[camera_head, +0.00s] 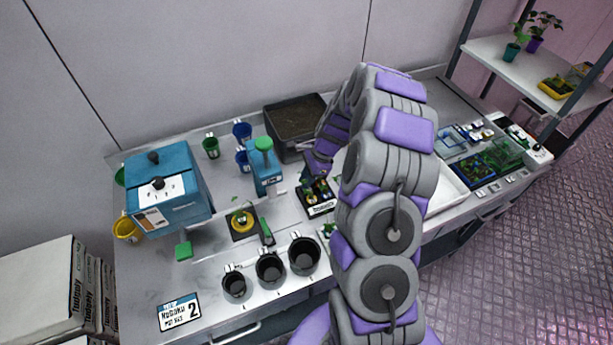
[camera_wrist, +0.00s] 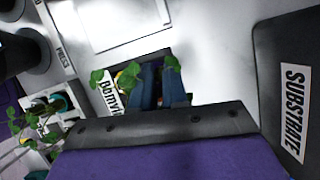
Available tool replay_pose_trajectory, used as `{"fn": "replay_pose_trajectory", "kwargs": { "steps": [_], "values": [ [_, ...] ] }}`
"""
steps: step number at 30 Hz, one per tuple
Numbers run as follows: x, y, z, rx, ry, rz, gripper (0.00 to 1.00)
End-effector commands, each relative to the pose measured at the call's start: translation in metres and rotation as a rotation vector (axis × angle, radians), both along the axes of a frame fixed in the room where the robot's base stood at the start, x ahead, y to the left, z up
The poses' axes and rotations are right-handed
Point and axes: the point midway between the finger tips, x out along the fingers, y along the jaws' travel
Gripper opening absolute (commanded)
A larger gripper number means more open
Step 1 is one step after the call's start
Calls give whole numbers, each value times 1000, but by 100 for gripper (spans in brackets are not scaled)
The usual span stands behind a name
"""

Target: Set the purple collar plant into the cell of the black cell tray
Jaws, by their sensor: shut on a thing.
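The black cell tray (camera_head: 321,209) sits mid-bench in the head view with small green leaves in it. Its white label (camera_wrist: 108,92) shows in the wrist view. My gripper (camera_head: 312,182) points down at the tray's back side; its blue fingers (camera_wrist: 160,70) are shut on a plant. Green leaves (camera_wrist: 130,72) stick out beside the fingers, just over or in the tray. The purple collar is hidden between and below the fingers, so I cannot tell how deep the plant sits in a cell.
The dark substrate bin (camera_head: 297,142) stands close behind the tray and shows in the wrist view (camera_wrist: 282,40). A blue press with a green knob (camera_head: 265,170) is to the left. Black cups (camera_head: 270,268) stand in front. Plants in teal cups (camera_wrist: 58,103) are at the wrist view's left.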

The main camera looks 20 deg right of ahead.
Motion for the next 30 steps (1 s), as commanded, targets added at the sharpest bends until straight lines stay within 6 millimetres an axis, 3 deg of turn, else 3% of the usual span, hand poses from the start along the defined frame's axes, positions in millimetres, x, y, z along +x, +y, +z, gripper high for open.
{"fn": "replay_pose_trajectory", "kwargs": {
  "steps": [4, 5, 14, 23, 30],
  "values": [
    [0, 0, 0, 0, 0, 0, 0],
    [0, 0, 0, 0, 0, 0, 14],
    [0, 0, 0, 0, 0, 0, 43],
    [0, 0, 2, 0, 0, 0, 43],
    [0, 0, 17, 1, 0, 0, 43]
  ]
}}
